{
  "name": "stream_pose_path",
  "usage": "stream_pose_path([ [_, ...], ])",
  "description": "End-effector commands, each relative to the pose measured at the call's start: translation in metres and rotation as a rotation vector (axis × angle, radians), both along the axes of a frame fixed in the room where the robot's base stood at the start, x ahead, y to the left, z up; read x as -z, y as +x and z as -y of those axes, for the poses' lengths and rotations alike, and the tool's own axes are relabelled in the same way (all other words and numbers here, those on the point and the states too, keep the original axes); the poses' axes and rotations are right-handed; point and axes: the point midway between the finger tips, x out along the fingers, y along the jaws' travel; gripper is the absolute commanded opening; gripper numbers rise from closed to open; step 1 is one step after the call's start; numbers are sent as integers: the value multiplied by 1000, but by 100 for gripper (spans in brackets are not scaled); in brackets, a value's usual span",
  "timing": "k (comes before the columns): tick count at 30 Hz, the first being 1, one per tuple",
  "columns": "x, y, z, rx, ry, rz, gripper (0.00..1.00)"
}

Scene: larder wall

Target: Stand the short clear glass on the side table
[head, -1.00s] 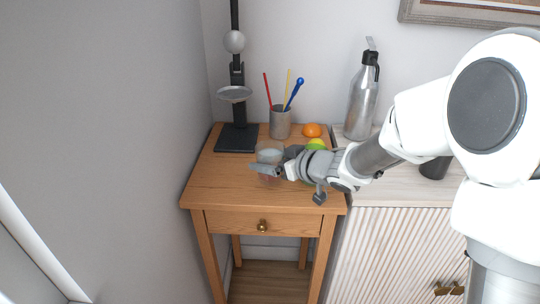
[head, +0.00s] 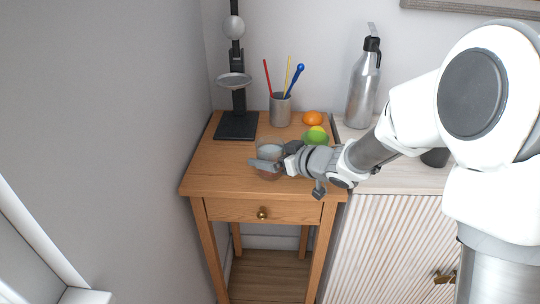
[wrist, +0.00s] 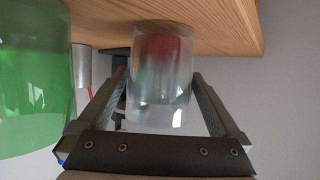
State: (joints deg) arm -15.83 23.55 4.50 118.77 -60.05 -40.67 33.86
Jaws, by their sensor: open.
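The short clear glass (head: 269,152) is upright over the front middle of the wooden side table (head: 222,176), and looks to be standing on it. In the wrist view, where the table top (wrist: 225,30) shows at the top, the glass (wrist: 162,85) is between my two fingers. My gripper (head: 272,160) is open around it, with a gap visible on the right side in the wrist view (wrist: 162,95). In the head view my fingers hide part of the glass.
A green see-through vessel (head: 316,138) with something yellow stands close right of my gripper; it looms large in the wrist view (wrist: 32,80). Behind are an orange (head: 313,118), a grey pen cup (head: 280,112) and a black stand (head: 237,127). A steel flask (head: 364,92) is on the cabinet.

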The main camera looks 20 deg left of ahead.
Motion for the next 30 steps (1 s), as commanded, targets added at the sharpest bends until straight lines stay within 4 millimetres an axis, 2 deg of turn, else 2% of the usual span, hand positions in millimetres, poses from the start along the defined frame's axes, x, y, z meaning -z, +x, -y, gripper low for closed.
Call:
stream_pose_path([
  [16, -42, -48, 81, 3, 0, 0, 100],
  [24, -46, -58, 95, 0, 0, 0, 100],
  [30, -50, -53, 100, 31, -16, 14, 100],
])
